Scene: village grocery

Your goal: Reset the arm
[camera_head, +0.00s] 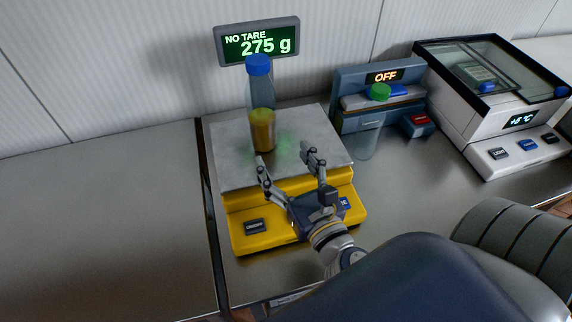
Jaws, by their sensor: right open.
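My right gripper (287,161) is open and empty. It hangs over the front of the yellow scale (236,230), with its fingers pointing toward the back. A clear bottle (260,92) with a blue cap and a yellow-brown filling in its lower part stands upright on the scale's metal plate, just beyond the fingertips. The fingers appear apart from the bottle. The scale's display (258,42) reads "NO TARE 275 g". My right arm comes in from the lower right and covers part of the counter. My left gripper is not in view.
A white lidded unit (480,125) showing a temperature stands farther right. The metal counter (100,220) at left is clear. A white wall is behind.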

